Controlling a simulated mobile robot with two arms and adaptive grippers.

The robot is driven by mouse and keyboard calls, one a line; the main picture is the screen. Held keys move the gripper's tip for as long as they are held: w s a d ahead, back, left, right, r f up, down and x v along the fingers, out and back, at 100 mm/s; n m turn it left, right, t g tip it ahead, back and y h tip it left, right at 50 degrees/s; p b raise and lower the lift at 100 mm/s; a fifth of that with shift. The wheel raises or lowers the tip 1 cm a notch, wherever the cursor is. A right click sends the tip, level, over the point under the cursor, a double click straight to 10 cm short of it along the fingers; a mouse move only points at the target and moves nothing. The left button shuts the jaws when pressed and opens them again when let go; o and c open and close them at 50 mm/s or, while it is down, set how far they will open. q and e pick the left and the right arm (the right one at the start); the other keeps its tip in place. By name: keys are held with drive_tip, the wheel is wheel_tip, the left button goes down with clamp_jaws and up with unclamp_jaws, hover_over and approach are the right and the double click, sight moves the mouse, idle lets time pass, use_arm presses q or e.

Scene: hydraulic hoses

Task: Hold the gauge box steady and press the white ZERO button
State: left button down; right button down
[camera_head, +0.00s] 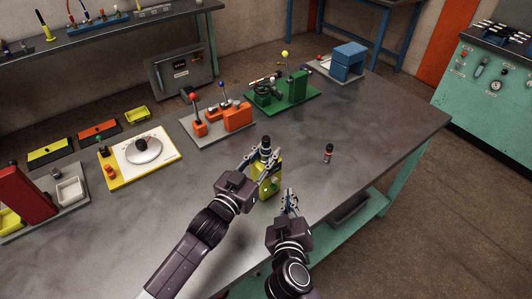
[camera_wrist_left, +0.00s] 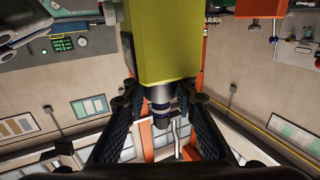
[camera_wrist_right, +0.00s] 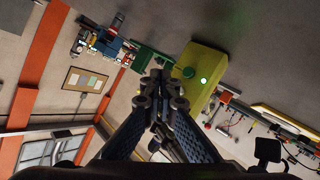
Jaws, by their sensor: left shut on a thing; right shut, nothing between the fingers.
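The yellow-green gauge box (camera_head: 268,187) stands near the table's front edge in the head view. A dark fitting (camera_head: 265,146) sticks up from its top. My left gripper (camera_head: 259,155) is shut on this fitting; the left wrist view shows the fitting (camera_wrist_left: 160,98) between the fingers with the box (camera_wrist_left: 160,40) beyond. My right gripper (camera_head: 290,196) is shut and empty, just right of the box. I cannot make out a white button.
A small dark and red piece (camera_head: 328,152) stands on the table right of the box. The table (camera_head: 380,125) is clear at right.

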sight(279, 176)
drive_tip(key=shift+w+a, duration=1.2)
drive_tip(key=shift+w, duration=0.25)
drive_tip(key=shift+w+a, duration=0.1)
drive_tip(key=shift+w, duration=0.05)
idle(0.3)
drive_tip(key=shift+w+a, duration=0.2)
drive_tip(key=shift+w, duration=0.05)
use_arm(q)
drive_tip(key=shift+d, duration=0.1)
drive_tip(key=shift+s, duration=0.1)
use_arm(e)
drive_tip(key=shift+s, duration=0.1)
drive_tip(key=shift+s+d+r, duration=0.1)
drive_tip(key=shift+s+d, duration=0.15)
drive_tip(key=shift+d, duration=0.05)
drive_tip(key=shift+s+d, duration=0.95)
drive_tip(key=shift+s, duration=0.25)
drive_tip(key=shift+s+d, duration=0.95)
drive_tip(key=shift+s, duration=0.25)
